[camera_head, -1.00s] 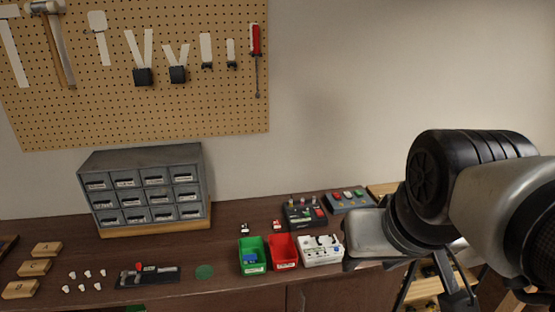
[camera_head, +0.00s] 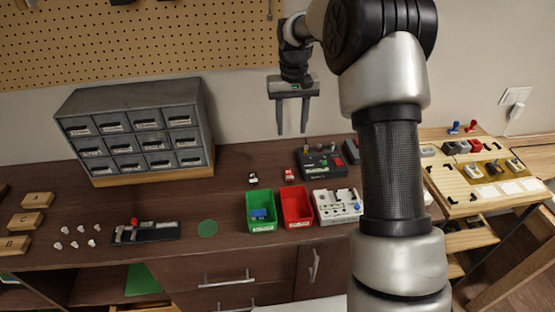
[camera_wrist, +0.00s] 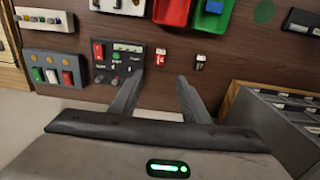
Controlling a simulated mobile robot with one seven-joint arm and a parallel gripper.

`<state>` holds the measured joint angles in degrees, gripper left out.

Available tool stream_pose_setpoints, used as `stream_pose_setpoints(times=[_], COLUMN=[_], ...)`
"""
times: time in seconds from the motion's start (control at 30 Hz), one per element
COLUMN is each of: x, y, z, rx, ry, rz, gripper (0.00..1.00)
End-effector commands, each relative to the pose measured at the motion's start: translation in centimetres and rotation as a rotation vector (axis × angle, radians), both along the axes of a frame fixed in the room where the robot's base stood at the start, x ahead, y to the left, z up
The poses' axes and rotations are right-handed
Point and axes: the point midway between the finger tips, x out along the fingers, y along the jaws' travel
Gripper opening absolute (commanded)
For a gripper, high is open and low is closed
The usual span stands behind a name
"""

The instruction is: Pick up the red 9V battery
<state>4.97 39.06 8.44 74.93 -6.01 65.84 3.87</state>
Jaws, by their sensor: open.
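The red 9V battery (camera_head: 289,175) is a small red block with a white part, standing on the dark brown workbench behind the red bin. In the wrist view the battery (camera_wrist: 160,57) shows just beyond the gap between the fingertips. My gripper (camera_head: 292,132) is open and empty, pointing down above the back of the bench, apart from the battery. Its two fingers also show in the wrist view (camera_wrist: 160,76). A similar small black-and-white block (camera_head: 253,179) stands to the battery's left in the head view.
A grey drawer cabinet (camera_head: 135,95) stands at left. Bench around the two small blocks is clear.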

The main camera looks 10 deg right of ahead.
Motion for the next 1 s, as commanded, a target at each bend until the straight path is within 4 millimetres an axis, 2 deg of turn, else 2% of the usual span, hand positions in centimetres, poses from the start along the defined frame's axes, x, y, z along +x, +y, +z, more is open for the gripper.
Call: stream_pose_setpoints(times=[0.23, 0.5, 0.63, 1.0], x=[0.5, 0.4, 0.4, 0.3], y=[-0.1, -0.1, -0.1, -0.1], z=[-3.3, -9.2, -11.6, -14.2], rx=[0.003, 0.004, 0.003, 0.003], ry=[0.014, 0.015, 0.014, 0.013], rz=[-0.003, -0.003, -0.003, -0.003], gripper=[0.42, 0.42, 0.42, 0.42])
